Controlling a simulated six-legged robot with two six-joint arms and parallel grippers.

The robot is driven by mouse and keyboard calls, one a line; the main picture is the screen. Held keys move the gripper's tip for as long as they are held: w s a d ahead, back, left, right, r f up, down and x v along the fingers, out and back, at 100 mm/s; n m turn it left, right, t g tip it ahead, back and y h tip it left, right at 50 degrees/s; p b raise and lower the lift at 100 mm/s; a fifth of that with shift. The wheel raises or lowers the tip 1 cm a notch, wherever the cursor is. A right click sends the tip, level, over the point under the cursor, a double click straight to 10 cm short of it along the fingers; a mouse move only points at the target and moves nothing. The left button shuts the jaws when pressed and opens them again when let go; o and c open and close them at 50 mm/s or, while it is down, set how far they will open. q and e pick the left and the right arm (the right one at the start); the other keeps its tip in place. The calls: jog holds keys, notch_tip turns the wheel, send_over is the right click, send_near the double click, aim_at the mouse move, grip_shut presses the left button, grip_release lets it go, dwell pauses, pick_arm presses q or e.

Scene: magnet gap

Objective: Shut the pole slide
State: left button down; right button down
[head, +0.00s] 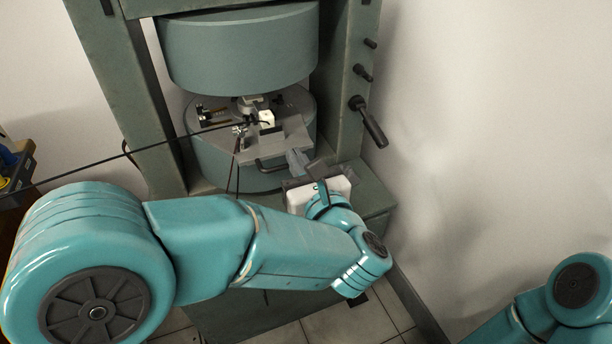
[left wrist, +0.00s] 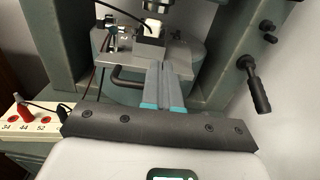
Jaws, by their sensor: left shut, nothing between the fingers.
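The pole slide is a grey plate (head: 285,140) that juts out of the gap between the two round green magnet poles, and a dark bar handle (head: 268,165) is on its front edge. In the left wrist view the plate (left wrist: 180,52) and its handle (left wrist: 122,80) lie just beyond my fingers. A small white block (head: 266,117) sits on the plate. My left gripper (head: 294,155) is shut and empty, to the right of the handle at the plate's front. Its fingers (left wrist: 163,68) lie side by side in the wrist view. I cannot tell whether they touch the plate. My right gripper is out of view.
The upper pole (head: 240,50) hangs over the gap, and green frame posts stand on both sides. A black lever (head: 370,122) sticks out of the right post. A thin dark cable (head: 130,155) runs left from the gap. A white panel with red sockets (left wrist: 28,120) stands lower left.

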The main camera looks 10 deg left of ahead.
aim_at(280, 132)
pick_arm(q)
jog(key=x, duration=0.6)
jog(key=shift+w+a+b, duration=0.1)
jog(key=shift+a+b, duration=0.05)
jog(key=shift+b, duration=0.15)
